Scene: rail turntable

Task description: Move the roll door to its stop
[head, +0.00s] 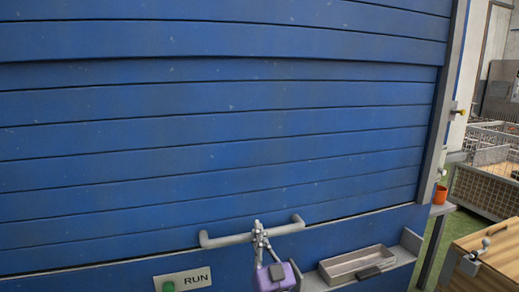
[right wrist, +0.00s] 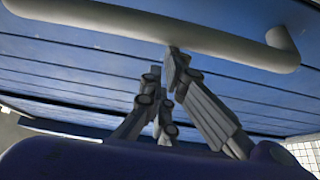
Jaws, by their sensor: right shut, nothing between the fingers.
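The roll door (head: 220,140) is a wide wall of blue horizontal slats filling most of the head view. Its lower edge lies close to a fixed blue panel below. A grey bar handle (head: 225,240) runs along the door's bottom; it also crosses the top of the right wrist view (right wrist: 120,22). My right gripper (head: 259,232) is at the middle of the bar, its purple wrist below. In the right wrist view its fingertips (right wrist: 173,62) are together and empty, against or just beside the bar; contact is unclear. My left gripper is not in view.
Below the door are a RUN sign with a green button (head: 183,281) and a grey tray (head: 356,264) on a ledge. A grey door post (head: 442,110) stands at right.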

